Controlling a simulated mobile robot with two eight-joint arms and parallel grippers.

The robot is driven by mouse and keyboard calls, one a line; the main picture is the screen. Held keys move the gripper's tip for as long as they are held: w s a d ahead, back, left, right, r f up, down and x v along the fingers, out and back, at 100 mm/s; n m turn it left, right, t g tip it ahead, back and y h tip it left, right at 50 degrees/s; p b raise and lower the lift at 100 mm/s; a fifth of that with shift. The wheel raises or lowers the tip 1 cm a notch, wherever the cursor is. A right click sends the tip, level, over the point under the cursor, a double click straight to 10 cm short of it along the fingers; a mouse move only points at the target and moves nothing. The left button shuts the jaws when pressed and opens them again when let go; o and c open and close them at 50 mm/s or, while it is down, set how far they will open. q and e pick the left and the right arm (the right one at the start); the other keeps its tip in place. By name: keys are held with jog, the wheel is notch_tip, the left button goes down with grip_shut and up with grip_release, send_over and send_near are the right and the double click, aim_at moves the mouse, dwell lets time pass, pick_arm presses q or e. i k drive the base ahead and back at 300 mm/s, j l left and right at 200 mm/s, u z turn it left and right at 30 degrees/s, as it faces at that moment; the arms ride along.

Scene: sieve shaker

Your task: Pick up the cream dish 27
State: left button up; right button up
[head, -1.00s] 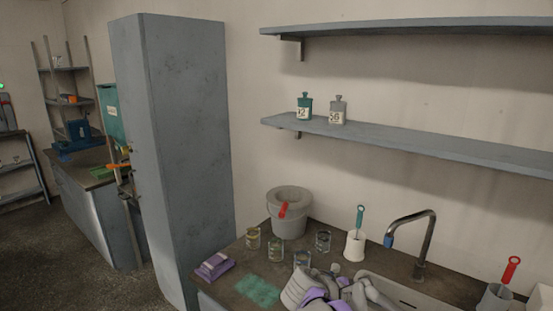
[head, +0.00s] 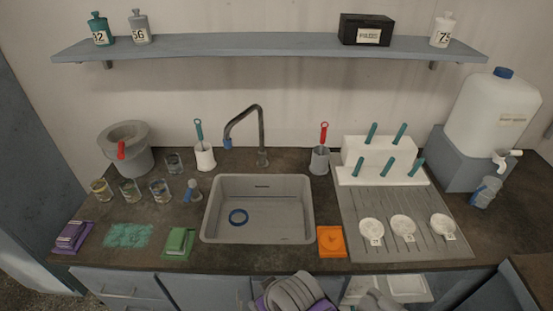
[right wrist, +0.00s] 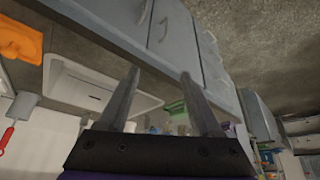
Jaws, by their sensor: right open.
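Three round pale dishes lie in a row on the grooved drainboard right of the sink: a left dish (head: 371,229), a middle dish (head: 403,226) and a right dish (head: 442,225). Each has a small tag at its front edge; the numbers are too small to read, so I cannot tell which is 27. My right gripper (right wrist: 160,73) is open and empty in the right wrist view, with the counter front and sink beyond its fingers. No dish shows between its fingers. Grey and purple parts of my arms show at the bottom of the head view; no left gripper fingers show there.
The drainboard (head: 350,218) also bears a white rack (head: 385,152) with teal-handled tools behind the dishes. An orange item (head: 331,241) lies left of them. A large white jug (head: 492,112) stands at the right.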

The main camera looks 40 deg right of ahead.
aim_at(371, 229)
jog(key=l+z, duration=0.15)
jog(key=z, duration=2.1)
